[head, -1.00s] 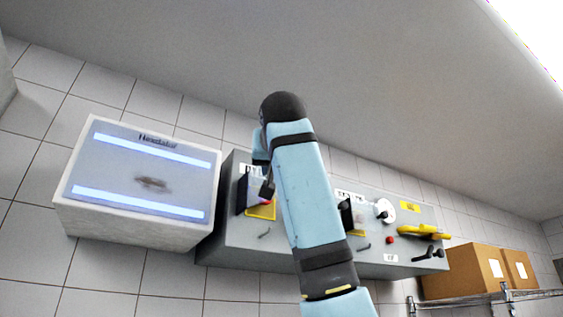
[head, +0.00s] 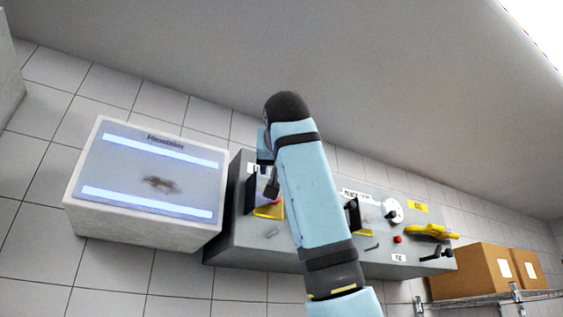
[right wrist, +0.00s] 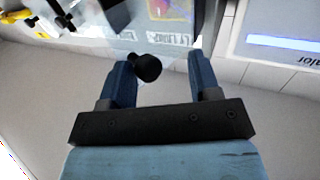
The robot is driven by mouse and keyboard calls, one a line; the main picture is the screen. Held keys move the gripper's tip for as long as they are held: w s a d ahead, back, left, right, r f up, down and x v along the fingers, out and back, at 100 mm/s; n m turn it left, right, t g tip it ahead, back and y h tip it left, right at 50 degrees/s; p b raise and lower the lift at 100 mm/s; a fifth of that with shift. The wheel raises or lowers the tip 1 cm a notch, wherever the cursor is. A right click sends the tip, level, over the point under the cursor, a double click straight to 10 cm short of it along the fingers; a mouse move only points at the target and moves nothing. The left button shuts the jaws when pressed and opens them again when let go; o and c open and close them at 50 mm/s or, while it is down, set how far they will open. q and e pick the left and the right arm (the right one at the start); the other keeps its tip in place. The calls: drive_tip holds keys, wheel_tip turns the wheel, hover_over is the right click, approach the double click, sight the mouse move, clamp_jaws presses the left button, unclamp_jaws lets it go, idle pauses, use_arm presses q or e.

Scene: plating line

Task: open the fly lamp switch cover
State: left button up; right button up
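The fly lamp switch cover (right wrist: 130,48) is a clear pane with a black knob (right wrist: 147,67), beside an upside-down label that seems to read FLY LAMP (right wrist: 170,38) in the right wrist view. In the head view its yellow-edged switch area (head: 268,211) is at the left end of the grey panel box (head: 240,240), partly hidden by my right arm. My right gripper (right wrist: 160,60) is open, its two blue fingers either side of the knob, with gaps showing. Whether the cover is lifted is hard to tell. My left gripper is not in view.
A white fly lamp unit with two glowing tubes (head: 150,210) hangs left of the panel. A second clear cover (head: 370,215), a white dial (head: 394,211), a red button (head: 397,239) and a yellow handle (head: 430,232) sit to the right. Cardboard boxes (head: 465,272) stand on a wire shelf.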

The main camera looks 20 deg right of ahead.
drive_tip(key=shift+a+f, duration=0.1)
drive_tip(key=shift+a, duration=0.05)
drive_tip(key=s+a, duration=0.3)
drive_tip(key=a, duration=0.4)
drive_tip(key=s+a, duration=0.3)
drive_tip(key=a, duration=0.4)
drive_tip(key=shift+s, duration=0.25)
idle(0.7)
drive_tip(key=shift+b, duration=0.35)
drive_tip(key=b+v, duration=0.4)
drive_tip(key=v, duration=1)
